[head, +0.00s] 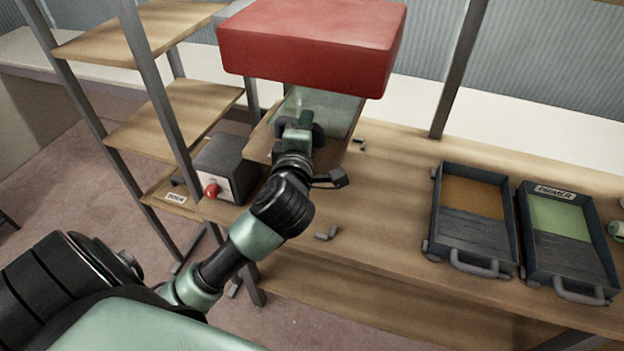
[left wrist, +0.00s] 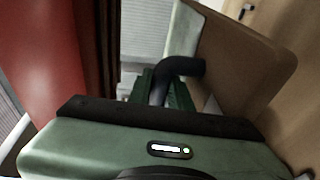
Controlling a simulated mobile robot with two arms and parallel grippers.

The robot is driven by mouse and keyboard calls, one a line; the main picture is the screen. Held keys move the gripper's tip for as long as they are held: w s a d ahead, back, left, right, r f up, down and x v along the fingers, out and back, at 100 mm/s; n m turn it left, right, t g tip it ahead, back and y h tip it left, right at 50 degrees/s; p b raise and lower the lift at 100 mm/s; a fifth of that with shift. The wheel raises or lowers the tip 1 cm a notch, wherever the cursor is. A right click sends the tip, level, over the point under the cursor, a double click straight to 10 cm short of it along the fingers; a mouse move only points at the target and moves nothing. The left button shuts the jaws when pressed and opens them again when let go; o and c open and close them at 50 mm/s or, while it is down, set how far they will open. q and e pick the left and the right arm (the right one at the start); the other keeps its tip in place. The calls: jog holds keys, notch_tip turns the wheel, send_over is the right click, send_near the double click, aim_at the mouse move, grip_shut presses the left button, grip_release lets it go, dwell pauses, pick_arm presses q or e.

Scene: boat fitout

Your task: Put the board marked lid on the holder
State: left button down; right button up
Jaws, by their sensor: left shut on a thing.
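My left gripper (head: 303,128) is out over the left end of the wooden bench and is shut on a board (head: 335,108). The board has a pale green face and brown edges, and it is tilted. In the left wrist view the board (left wrist: 235,65) stands up beyond the gripper, with a dark curved handle (left wrist: 185,67) at the jaws. My wrist hides part of the board in the head view. I cannot read a lid mark on it, and I cannot make out the holder. My right gripper is not in view.
A large red block (head: 310,40) hangs close above the board. A grey box with a red knob (head: 222,168) stands left of my wrist, by open wooden shelves (head: 165,115). Two dark trays, one plain (head: 474,218) and one marked primer (head: 566,240), sit right. Bench between is mostly clear.

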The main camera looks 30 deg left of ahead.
pick_arm(q)
notch_tip(320, 180, down, 20)
jog(key=b, duration=0.5)
jog(key=shift+a+r, duration=0.15)
jog(key=shift+r, duration=0.1)
jog(key=c, duration=1.3)
grip_release()
jog(key=shift+f, duration=0.1)
jog(key=v, duration=1.1)
jog(key=shift+b, duration=0.4)
jog(key=shift+s+d, duration=0.25)
jog(key=shift+s, duration=0.25)
